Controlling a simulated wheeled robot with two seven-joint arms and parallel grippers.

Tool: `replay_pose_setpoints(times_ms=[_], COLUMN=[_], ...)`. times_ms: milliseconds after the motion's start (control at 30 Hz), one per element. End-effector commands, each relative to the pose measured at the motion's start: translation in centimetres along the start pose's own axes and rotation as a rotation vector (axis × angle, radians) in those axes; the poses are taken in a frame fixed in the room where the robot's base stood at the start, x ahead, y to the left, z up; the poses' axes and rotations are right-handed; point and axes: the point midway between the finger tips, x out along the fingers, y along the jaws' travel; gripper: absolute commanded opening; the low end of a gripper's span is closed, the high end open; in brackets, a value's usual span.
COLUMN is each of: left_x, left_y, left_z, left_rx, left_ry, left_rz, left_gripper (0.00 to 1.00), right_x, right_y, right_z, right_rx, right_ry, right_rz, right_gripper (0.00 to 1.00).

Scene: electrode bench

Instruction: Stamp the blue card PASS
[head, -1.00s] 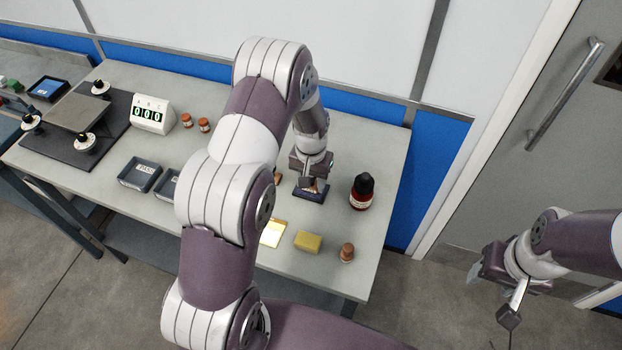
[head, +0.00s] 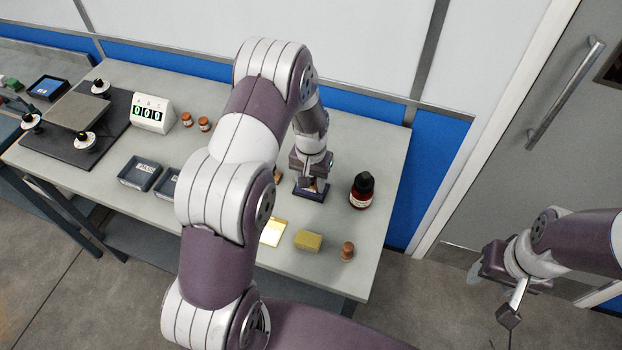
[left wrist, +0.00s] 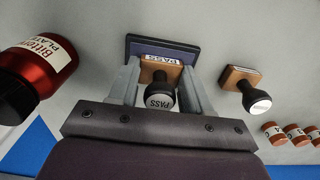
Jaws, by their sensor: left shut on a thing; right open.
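My left gripper (head: 314,182) is shut on a wooden stamp with a black knob marked PASS (left wrist: 160,98). The stamp's wooden base is between the fingers, at the dark blue ink pad (head: 311,194). The pad (left wrist: 135,48) also shows behind the stamp in the left wrist view. I cannot tell whether the stamp touches the pad. A second black-knobbed stamp (left wrist: 240,78) stands to the right in that view. I do not see a blue card; my left arm hides part of the bench. My right gripper (head: 492,292) is open and empty, off the bench's right side.
A dark red bottle (head: 361,192) stands right of the pad. A yellow block (head: 308,241), a small brown-topped object (head: 347,251) and a shiny yellow plate (head: 272,232) lie near the front edge.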

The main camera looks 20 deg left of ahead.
Motion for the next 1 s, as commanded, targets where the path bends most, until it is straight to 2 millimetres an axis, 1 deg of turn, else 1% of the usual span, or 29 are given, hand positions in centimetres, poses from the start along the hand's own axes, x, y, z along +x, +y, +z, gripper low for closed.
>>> replay_pose_setpoints(times_ms=[133, 233, 800, 867, 1000], left_x=[0.0, -0.6, -6.9, -7.1, -7.0], left_y=[0.0, 0.0, 0.0, 0.0, 0.0], left_z=[0.1, 0.1, 0.0, 0.0, 0.0], left_rx=[0.000, 0.000, 0.000, 0.000, 0.000], left_ry=[-0.003, -0.003, -0.002, -0.002, -0.002], left_rz=[0.000, 0.000, 0.000, 0.000, 0.000], left_gripper=[0.29, 0.29, 0.29, 0.29, 0.29], right_x=[-0.1, -0.6, -5.6, -5.8, -5.5], right_y=[0.0, 0.0, 0.0, 0.0, 0.0], right_z=[0.0, -0.1, -0.7, -0.7, -0.7], right_rx=[0.000, 0.000, 0.000, 0.000, 0.000], right_ry=[0.000, 0.000, 0.000, 0.000, 0.000], right_rz=[0.000, 0.000, 0.000, 0.000, 0.000], right_gripper=[0.55, 0.55, 0.55, 0.55, 0.55])
